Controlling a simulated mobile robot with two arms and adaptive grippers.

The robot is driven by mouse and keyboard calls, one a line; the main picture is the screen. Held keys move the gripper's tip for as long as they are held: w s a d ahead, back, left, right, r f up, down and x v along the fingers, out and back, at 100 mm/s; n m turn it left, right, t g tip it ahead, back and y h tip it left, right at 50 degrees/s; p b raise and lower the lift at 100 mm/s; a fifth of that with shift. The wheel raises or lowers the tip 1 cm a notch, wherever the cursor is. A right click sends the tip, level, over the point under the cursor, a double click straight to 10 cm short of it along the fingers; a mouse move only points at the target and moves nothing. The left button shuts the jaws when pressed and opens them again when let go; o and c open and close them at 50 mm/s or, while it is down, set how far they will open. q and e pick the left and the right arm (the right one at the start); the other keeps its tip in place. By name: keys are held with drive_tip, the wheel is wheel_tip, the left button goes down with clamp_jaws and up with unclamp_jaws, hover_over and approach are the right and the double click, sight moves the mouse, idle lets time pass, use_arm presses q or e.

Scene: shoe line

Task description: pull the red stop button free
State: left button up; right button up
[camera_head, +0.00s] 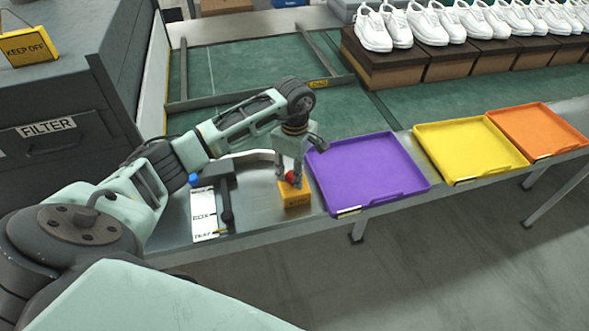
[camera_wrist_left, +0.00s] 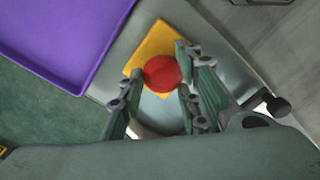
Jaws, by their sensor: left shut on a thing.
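The red stop button (camera_head: 291,177) sits on top of a yellow box (camera_head: 295,197) on the metal table, just left of the purple tray. In the left wrist view the red button (camera_wrist_left: 162,73) shows as a round cap above the yellow box (camera_wrist_left: 157,44). My left gripper (camera_head: 289,179) points down over the box, its fingers on either side of the button. It also shows in the left wrist view (camera_wrist_left: 160,85), shut on the button. The button's stem is hidden beneath its cap. My right gripper is in neither view.
A purple tray (camera_head: 366,174), a yellow tray (camera_head: 470,150) and an orange tray (camera_head: 537,131) line the table to the right. A dark device with a blue knob (camera_head: 193,179) and a white label stands left of the box. White shoes (camera_head: 428,25) stand on boxes behind.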

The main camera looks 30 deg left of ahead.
use_arm(q)
drive_tip(key=shift+w+r, duration=0.1)
drive_tip(key=shift+w, duration=0.1)
clamp_jaws()
drive_tip(key=shift+w+a+r, duration=0.1)
drive_tip(key=shift+w+r, duration=0.05)
drive_tip(key=shift+r, duration=0.7)
drive_tip(key=o, duration=0.9)
unclamp_jaws()
drive_tip(key=shift+f, duration=0.1)
